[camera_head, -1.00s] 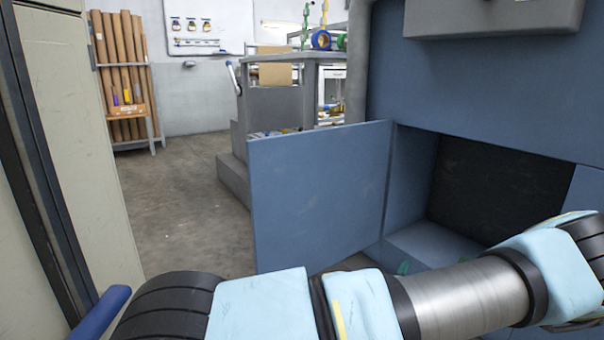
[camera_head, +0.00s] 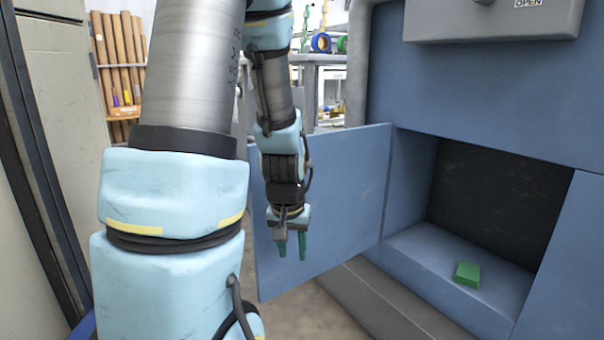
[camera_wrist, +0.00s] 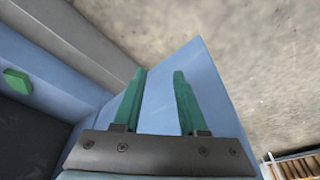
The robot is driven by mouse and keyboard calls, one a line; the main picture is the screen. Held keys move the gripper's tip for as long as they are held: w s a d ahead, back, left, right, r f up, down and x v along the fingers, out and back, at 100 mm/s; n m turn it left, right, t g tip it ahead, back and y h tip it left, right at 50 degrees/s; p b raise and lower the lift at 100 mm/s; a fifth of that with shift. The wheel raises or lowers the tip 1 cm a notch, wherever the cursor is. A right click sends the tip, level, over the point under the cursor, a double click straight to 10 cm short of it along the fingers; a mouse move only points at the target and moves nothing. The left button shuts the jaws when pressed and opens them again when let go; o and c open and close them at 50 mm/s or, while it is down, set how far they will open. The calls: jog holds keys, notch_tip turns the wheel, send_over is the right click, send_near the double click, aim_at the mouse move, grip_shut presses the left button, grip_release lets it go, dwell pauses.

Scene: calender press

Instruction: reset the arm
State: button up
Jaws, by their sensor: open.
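My gripper (camera_head: 292,245) hangs pointing down in the head view, in front of the open blue door (camera_head: 342,190). Its two green fingers are apart with nothing between them. In the wrist view my gripper (camera_wrist: 160,95) is also open, with the blue door (camera_wrist: 205,85) behind the fingers. My arm is folded up through the left and middle of the head view.
The press (camera_head: 480,95) has an open compartment with a green block (camera_head: 467,273) on its floor. The block also shows in the wrist view (camera_wrist: 17,80). A pale cabinet (camera_head: 50,90) stands close at left. A rack of brown rolls (camera_head: 118,60) stands behind.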

jog(key=s+a+r+n+g+p, duration=0.1)
jog(key=s+a+r, duration=0.4)
jog(key=s+r, duration=0.1)
notch_tip(320, 180, up, 36)
jog(key=p, duration=3.7)
jog(key=shift+d+r, duration=0.2)
jog(key=shift+o, duration=0.2)
